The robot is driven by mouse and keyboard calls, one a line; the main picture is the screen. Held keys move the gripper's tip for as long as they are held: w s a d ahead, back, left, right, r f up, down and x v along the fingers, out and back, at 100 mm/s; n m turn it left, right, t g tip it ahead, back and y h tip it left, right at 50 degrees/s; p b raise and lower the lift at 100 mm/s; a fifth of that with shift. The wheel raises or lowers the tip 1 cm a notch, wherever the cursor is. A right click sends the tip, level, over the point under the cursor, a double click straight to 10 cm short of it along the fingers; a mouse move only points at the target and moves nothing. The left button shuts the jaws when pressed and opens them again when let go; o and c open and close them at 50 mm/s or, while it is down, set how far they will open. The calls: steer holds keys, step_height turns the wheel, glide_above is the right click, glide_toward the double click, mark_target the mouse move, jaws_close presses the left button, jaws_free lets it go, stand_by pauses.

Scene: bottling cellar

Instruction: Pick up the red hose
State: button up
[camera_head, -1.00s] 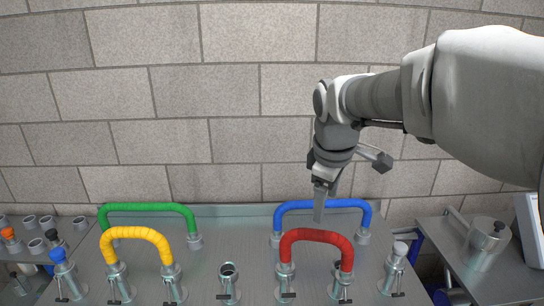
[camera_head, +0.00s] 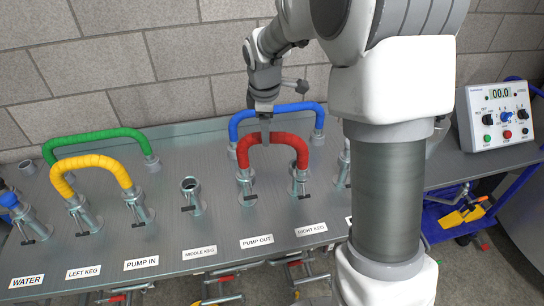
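The red hose (camera_head: 274,139) is a ribbed arch on the metal panel (camera_head: 215,228). Its left end stands on the port behind the PUMP OUT label (camera_head: 257,241), its right end on the port behind the RIGHT KEG label (camera_head: 311,229).
A blue hose (camera_head: 276,110) arches close behind the red one. Yellow (camera_head: 90,164) and green (camera_head: 96,138) hoses stand at the left. The MIDDLE KEG port (camera_head: 191,188) is bare. A control box (camera_head: 497,116) stands at right. My arm hides part of the panel's right side.

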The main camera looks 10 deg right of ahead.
mark_target(271, 143)
steer(key=shift+w+f, duration=0.15)
steer(key=shift+f, duration=0.55)
steer(key=f, duration=0.2)
steer(key=d+f, duration=0.1)
steer(key=f, duration=0.1)
steer(key=shift+d+f, duration=0.1)
steer(key=shift+d, duration=0.05)
steer(key=shift+w+f, duration=0.1)
steer(key=shift+f, duration=0.45)
jaws_close()
